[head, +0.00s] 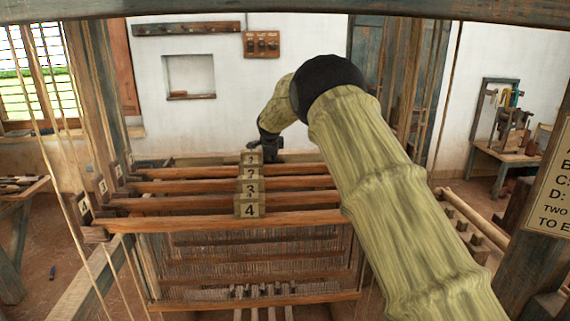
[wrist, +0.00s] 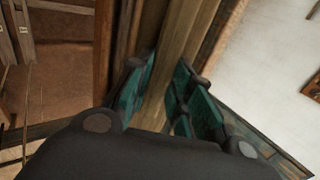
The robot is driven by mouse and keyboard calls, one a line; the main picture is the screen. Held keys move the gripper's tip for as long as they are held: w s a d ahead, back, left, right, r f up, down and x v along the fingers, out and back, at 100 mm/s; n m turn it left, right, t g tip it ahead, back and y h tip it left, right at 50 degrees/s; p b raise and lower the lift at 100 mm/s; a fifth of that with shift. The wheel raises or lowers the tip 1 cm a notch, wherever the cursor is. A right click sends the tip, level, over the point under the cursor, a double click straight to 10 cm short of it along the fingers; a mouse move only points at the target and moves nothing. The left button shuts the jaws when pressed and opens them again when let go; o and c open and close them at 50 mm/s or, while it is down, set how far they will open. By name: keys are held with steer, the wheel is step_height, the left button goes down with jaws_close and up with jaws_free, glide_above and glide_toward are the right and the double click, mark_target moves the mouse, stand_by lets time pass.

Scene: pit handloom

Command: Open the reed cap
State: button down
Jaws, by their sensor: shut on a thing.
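My gripper (head: 268,143) is at the far side of the loom, behind the row of numbered shafts. In the wrist view its two teal-padded fingers (wrist: 161,88) stand on either side of a long pale wooden bar (wrist: 180,62), which looks like the reed cap, and are shut on it. In the head view a pale bar (head: 202,160) runs across behind the shafts at the gripper's height. The fingertips and the part of the bar they hold are hidden there by the gripper and number blocks.
Several wooden shafts (head: 190,202) with number blocks (head: 249,209) lie across in front of my gripper. Cords and a post (head: 97,75) stand at left. A signboard (head: 552,190) and a side bench (head: 500,157) are at right. A white wall (head: 300,70) is behind.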

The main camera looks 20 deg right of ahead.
steer(key=shift+s+a+b, duration=0.1)
steer(key=shift+a+b, duration=0.1)
steer(key=shift+b, duration=0.1)
stand_by(0.4)
steer(key=c, duration=1.3)
jaws_free()
steer(key=shift+a, duration=0.1)
steer(key=shift+d, duration=0.25)
step_height(320, 180, up, 10)
steer(key=shift+a, duration=0.1)
